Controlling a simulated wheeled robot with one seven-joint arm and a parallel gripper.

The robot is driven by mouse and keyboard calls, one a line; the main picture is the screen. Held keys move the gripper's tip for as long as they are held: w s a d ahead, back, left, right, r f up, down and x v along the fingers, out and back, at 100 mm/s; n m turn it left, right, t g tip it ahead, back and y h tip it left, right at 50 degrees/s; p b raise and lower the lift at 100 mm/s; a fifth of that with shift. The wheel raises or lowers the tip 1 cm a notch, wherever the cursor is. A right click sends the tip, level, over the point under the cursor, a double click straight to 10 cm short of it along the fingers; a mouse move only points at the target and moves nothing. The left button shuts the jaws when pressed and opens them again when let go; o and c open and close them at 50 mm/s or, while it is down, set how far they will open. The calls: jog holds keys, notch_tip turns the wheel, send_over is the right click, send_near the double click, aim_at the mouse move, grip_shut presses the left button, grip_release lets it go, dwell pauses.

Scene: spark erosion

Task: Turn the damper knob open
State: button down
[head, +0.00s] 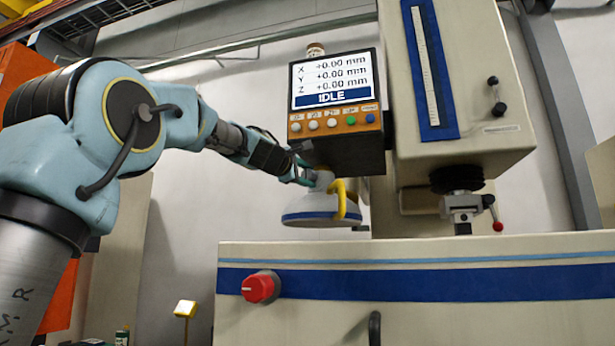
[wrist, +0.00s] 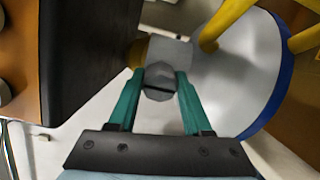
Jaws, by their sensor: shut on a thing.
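The damper knob (wrist: 160,78) is a grey, faceted knob with a dark slot line across it, seen in the wrist view at the neck of a white extraction hood (wrist: 235,75). My gripper (wrist: 160,74) has its two teal fingers closed on either side of the knob. In the head view my gripper (head: 303,176) is at the hood's neck, just below the display box. The white hood (head: 310,205) has a blue rim and a yellow handle (head: 341,198). The knob's far side is hidden, and its open and closed marks cannot be made out.
The display box (head: 337,95) reads IDLE and hangs close above my gripper. The machine's spindle head (head: 465,100) is to the right. A tank with a blue band (head: 420,283) and red knob (head: 259,288) stands below. The wall side at left centre is open.

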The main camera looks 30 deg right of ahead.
jog(key=shift+c, duration=1.7)
grip_release()
jog(key=b+v, duration=0.5)
jog(key=v, duration=0.6)
jog(key=shift+w+f, duration=0.1)
